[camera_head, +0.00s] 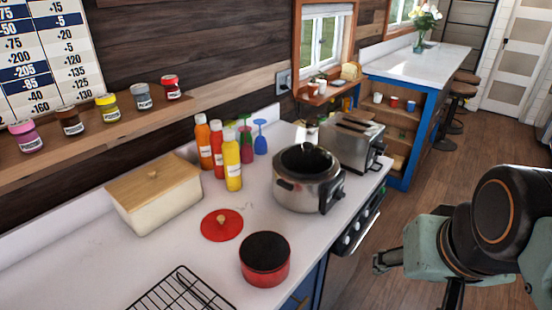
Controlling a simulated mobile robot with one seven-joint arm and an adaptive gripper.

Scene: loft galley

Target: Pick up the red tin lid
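The red tin lid (210,231) is a flat red disc with a small tan knob. It lies knob up on the white counter, left of the middle of the view. A round red tin (265,272) with a dark top stands just in front of it, to its right, apart from it. My arm is at the lower right, over the floor beyond the counter edge and well away from the lid. Its end shows only in part, and I cannot make out the fingertips or any held thing.
A cream bin with a wooden top (160,207) stands left of the lid. Sauce bottles (232,170) stand behind it and a slow cooker (308,190) to its right. A black wire rack (180,294) lies in front. A toaster (350,142) stands farther back. Counter around the lid is bare.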

